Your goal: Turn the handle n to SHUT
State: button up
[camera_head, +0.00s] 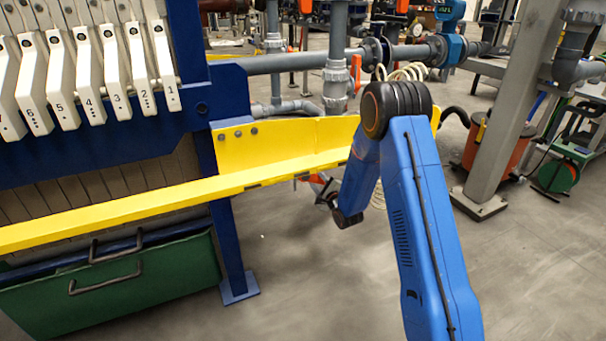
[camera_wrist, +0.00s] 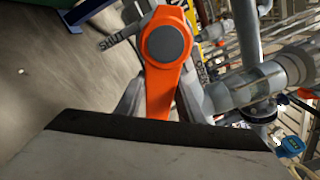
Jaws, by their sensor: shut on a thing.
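The orange handle (camera_wrist: 165,75) shows in the wrist view, with a round grey hub at its top end. Its arm runs down the picture, and its lower end is hidden behind my gripper (camera_wrist: 160,128). In the head view, a bit of orange (camera_head: 318,178) shows below the yellow rail beside my gripper (camera_head: 326,193), both small and partly hidden.
A yellow rail (camera_head: 270,160) crosses just above and in front of my gripper in the head view. Grey pipes (camera_head: 335,85) stand behind. The blue press frame (camera_head: 225,230) is at the left. Pale pipework (camera_wrist: 250,90) lies right of the handle.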

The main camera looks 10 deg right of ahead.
jog(key=m, duration=0.1)
jog(key=a+f+m, duration=0.1)
jog(key=m, duration=0.1)
jog(key=f+m, duration=0.1)
jog(key=shift+s+a+f, duration=0.15)
jog(key=shift+s+a, duration=0.2)
jog(key=shift+a, duration=0.05)
jog(key=shift+s+a+f+m, duration=0.2)
jog(key=shift+a+m, duration=0.25)
jog(key=shift+m, duration=0.65)
jog(key=shift+s+a+f+m, duration=0.15)
jog(key=shift+a+m, duration=0.3)
jog(key=shift+m, duration=0.65)
jog(key=shift+c, duration=0.2)
jog(key=shift+o, duration=0.2)
jog(key=shift+w, duration=0.1)
jog(key=o, duration=1.2)
jog(key=shift+r, duration=0.1)
jog(key=shift+d, duration=0.1)
jog(key=v, duration=0.6)
jog(key=shift+s+d, duration=0.2)
jog(key=shift+s, duration=0.2)
